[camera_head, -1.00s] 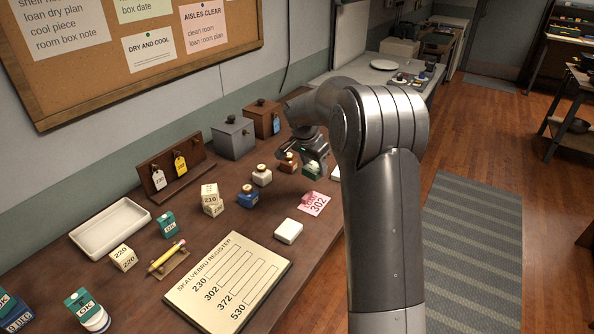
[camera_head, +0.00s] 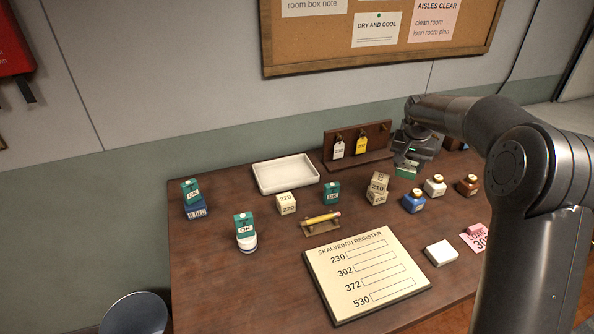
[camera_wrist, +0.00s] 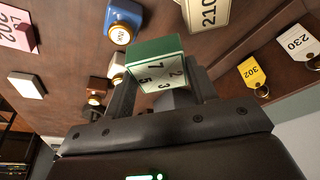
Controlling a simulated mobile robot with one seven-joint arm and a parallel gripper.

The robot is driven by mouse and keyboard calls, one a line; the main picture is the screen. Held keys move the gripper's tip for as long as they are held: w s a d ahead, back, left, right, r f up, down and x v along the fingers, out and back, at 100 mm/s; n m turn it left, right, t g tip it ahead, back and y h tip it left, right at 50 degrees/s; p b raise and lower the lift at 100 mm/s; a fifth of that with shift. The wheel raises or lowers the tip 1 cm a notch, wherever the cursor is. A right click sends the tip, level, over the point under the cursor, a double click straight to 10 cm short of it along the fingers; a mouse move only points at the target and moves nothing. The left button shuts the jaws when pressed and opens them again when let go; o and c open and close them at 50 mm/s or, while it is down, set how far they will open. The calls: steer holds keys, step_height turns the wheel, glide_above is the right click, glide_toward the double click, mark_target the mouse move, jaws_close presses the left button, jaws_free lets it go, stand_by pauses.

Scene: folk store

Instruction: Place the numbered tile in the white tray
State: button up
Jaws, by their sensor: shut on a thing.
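A green and white numbered tile (camera_wrist: 158,72) is between the fingers of my gripper (camera_wrist: 163,92) in the wrist view. Digits show on its pale face, among them a 7 and a 5. In the head view my gripper (camera_head: 406,158) is shut on the tile (camera_head: 406,171), in front of the right end of the key rack and behind the ink bottles. The white tray (camera_head: 285,173) lies empty on the table to the left, apart from the gripper.
The key rack (camera_head: 345,150) with two tags stands right of the tray. The register board (camera_head: 366,272) lies nearer. The table's left front is clear.

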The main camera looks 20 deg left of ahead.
steer(key=s+a+n+g+y, duration=0.1)
steer(key=s+a+n, duration=0.3)
steer(key=a, duration=0.8)
steer(key=s+a+n+y, duration=0.1)
steer(key=a+n, duration=0.4)
steer(key=a, duration=0.6)
glide_above(287, 180)
steer(key=d, duration=0.1)
steer(key=f, duration=0.6)
steer(key=shift+s+d+f, duration=0.1)
steer(key=shift+s, duration=0.25)
steer(key=shift+a+f, duration=0.2)
steer(key=shift+f, duration=1.9)
steer(key=shift+f, duration=0.1)
steer(key=o, duration=1.1)
steer(key=shift+c, duration=0.2)
steer(key=v, duration=1.2)
steer(key=shift+d, duration=0.25)
